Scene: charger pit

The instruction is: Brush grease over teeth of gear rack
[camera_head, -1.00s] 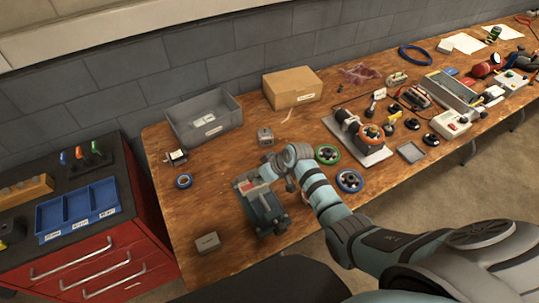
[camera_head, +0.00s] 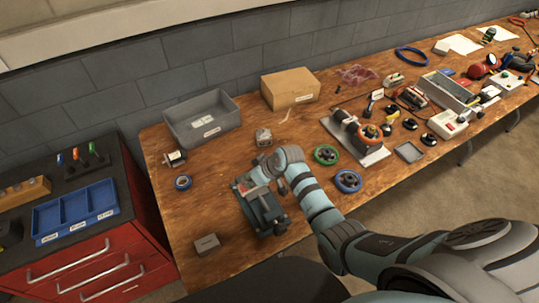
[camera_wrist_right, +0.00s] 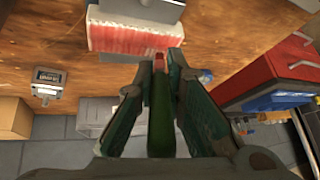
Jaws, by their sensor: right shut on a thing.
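A grey bench vise (camera_head: 265,212) stands near the bench's front edge. A reddish, ridged block (camera_wrist_right: 135,38), seemingly the gear rack coated in red, shows at the top of the right wrist view by a grey metal part. My right gripper (camera_head: 262,177) is over the far end of the vise and hides part of it. In the right wrist view, the right gripper (camera_wrist_right: 159,72) is shut on a green handle (camera_wrist_right: 160,122), seemingly the brush. Its red tip (camera_wrist_right: 159,57) is at the block's lower edge; contact is unclear. My left gripper is not in view.
A grey bin (camera_head: 203,121), cardboard box (camera_head: 291,88) and small grey device (camera_head: 263,137) stand behind. Green (camera_head: 326,155) and blue (camera_head: 348,181) handwheels lie right of my gripper. A blue tape roll (camera_head: 183,182) and grey block (camera_head: 206,244) lie left.

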